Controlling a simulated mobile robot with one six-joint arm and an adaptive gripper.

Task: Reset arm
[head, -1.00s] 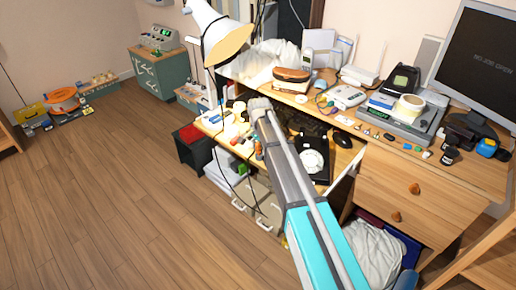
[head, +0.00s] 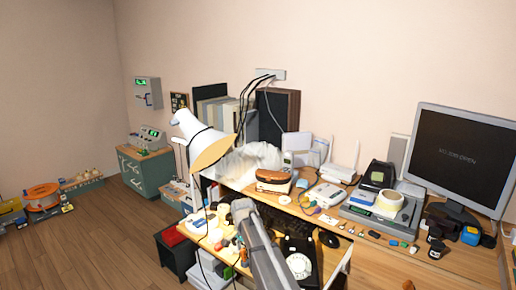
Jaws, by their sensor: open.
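My arm (head: 262,245) reaches up from the bottom of the head view and ends in a rounded grey part over the lower desk surface. I cannot make out my gripper or its fingers; they do not show beyond the arm's end. A black dial phone (head: 299,266) with a white dial lies on the lower surface, just right of my arm. A cordless phone (head: 287,161) stands upright on the raised shelf behind it.
A white lamp (head: 190,125) leans over the left side of the desk. The shelf holds a brown-topped box (head: 272,180), a white router (head: 341,173), a tape roll (head: 390,198) and a monitor (head: 462,157). Open wooden floor (head: 95,240) lies at the left.

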